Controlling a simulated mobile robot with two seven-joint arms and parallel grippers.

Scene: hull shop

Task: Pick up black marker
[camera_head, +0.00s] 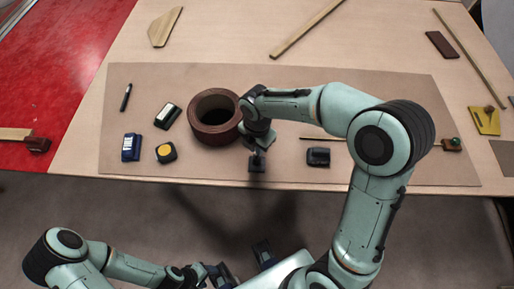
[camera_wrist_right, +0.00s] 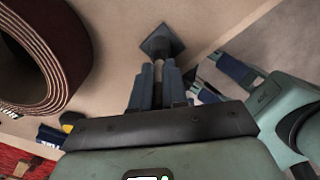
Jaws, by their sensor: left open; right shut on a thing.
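The black marker (camera_head: 126,97) lies on the brown mat (camera_head: 300,85) near its left edge in the head view, apart from both grippers. My right gripper (camera_head: 258,146) is near the mat's front edge, right of the brown roll, and far to the right of the marker. It is shut on a dark square-ended tool (camera_head: 257,165), whose flat end (camera_wrist_right: 163,42) sticks out beyond the fingers (camera_wrist_right: 160,82) in the right wrist view. My left gripper (camera_head: 243,263) is open and empty, in front of the table. The marker cannot be made out in the right wrist view.
A large brown roll (camera_head: 229,131) stands left of my right gripper. A dark block (camera_head: 167,115), a blue item (camera_head: 131,147) and a yellow-faced tape measure (camera_head: 166,152) lie near the marker. A black item (camera_head: 318,156) lies to the right. The mat's back strip is clear.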

